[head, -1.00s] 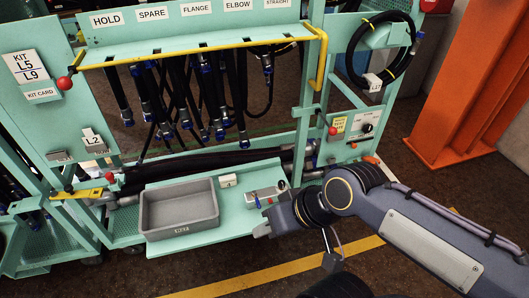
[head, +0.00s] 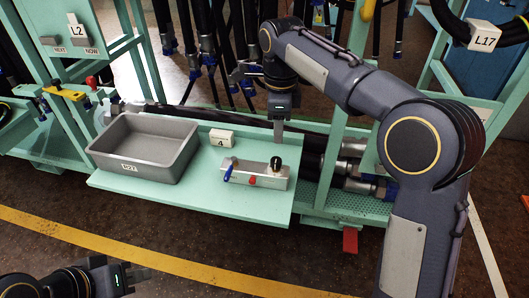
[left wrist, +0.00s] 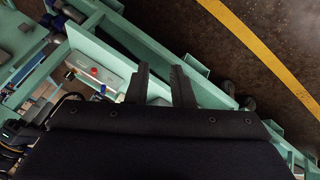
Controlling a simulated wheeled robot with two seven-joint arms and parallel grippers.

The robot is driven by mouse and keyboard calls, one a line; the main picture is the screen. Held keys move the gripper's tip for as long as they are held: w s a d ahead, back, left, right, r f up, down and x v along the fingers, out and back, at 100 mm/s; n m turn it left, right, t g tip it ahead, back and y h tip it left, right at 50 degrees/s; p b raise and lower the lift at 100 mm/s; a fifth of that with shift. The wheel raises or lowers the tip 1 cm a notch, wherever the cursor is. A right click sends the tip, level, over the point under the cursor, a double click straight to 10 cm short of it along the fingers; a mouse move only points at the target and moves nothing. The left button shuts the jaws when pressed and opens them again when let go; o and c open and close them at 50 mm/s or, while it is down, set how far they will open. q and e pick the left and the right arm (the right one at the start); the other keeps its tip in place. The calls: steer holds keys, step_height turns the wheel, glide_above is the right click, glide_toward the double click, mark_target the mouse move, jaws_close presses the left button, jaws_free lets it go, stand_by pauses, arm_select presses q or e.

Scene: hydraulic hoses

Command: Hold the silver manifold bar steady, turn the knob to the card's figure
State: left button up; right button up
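The silver manifold bar (head: 252,175) lies on the green shelf, with a black knob (head: 276,163) at its right end, a blue lever at its left end and a red part in front. A small white card (head: 221,138) reading 4 stands behind it. The bar also shows in the left wrist view (left wrist: 97,72), left of the fingers. My right gripper (head: 280,132) points down behind the knob, apart from it; its finger gap is not clear. My left gripper (head: 138,277) is low at the left, away from the bar; its fingers (left wrist: 160,80) are apart and empty.
A grey bin (head: 180,166) stands on the shelf (head: 200,205) left of the bar. Dark hoses hang and lie behind it. Green rack posts (head: 333,140) stand at the right. The floor in front, with a yellow line (head: 190,268), is clear.

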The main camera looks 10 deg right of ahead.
arm_select(q)
steer(key=w+d+m+t+h, duration=0.1)
steer(key=w+d, duration=0.2)
steer(key=w, duration=0.3)
steer(key=w+d+m+t, duration=0.1)
steer(key=w+d+t, duration=0.15)
steer(key=w, duration=0.45)
steer(key=m+t, duration=0.2)
steer(key=t, duration=0.1)
glide_toward(229, 167)
steer(key=w+f, duration=0.1)
steer(key=w, duration=0.1)
steer(key=shift+d+x, duration=0.2)
steer(key=shift+x, duration=1.8)
steer(key=shift+d+x, duration=0.25)
steer(key=shift+x, duration=1.75)
steer(key=shift+s, duration=0.15)
jaws_close()
steer(key=shift+r, duration=0.1)
